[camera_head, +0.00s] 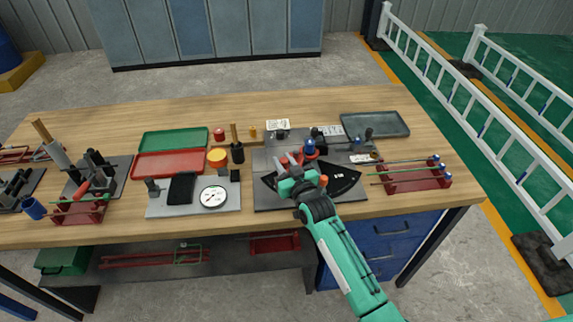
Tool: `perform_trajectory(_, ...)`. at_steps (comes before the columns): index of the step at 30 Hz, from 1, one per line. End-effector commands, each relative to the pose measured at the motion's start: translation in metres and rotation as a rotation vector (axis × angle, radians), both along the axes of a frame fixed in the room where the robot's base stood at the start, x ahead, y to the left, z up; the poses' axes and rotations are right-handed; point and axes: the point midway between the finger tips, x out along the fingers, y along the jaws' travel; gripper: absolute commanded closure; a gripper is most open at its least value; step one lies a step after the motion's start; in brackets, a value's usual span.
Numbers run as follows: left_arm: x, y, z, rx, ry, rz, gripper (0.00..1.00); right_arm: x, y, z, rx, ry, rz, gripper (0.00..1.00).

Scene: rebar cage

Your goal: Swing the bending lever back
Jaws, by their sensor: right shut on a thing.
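The bending machine stands on a grey plate (262,197) near the right middle of the wooden bench. It has a blue-topped post (310,147) and a dark quarter-round scale (342,180). The red bending lever (284,160) shows in part beside the post; my gripper hides the rest. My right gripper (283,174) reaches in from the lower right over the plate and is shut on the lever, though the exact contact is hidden. My left gripper is not in view.
Rods lie on a red rack (412,178) at the right. A grey tray (375,124) stands behind. A red tray (168,164), a green tray (173,142) and a plate with a round dial (213,197) lie left. A wooden-handled tool (236,146) stands upright beside the machine.

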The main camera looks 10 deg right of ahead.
Motion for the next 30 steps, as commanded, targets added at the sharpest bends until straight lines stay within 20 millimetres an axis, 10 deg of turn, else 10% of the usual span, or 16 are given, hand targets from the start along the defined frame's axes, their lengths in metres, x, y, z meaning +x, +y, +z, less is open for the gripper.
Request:
perform_trajectory(9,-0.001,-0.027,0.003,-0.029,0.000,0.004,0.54,0.007,0.008,0.001,0.003,-0.001,-0.063,1.00)
perform_trajectory(26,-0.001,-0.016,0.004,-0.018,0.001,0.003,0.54,0.009,0.008,0.000,0.003,-0.002,-0.077,1.00)
perform_trajectory(27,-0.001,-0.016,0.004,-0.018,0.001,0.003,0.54,0.009,0.008,0.000,0.003,-0.002,-0.077,0.68)
perform_trajectory(30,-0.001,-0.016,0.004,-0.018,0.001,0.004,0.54,0.009,0.008,0.000,0.002,-0.001,-0.077,0.55)
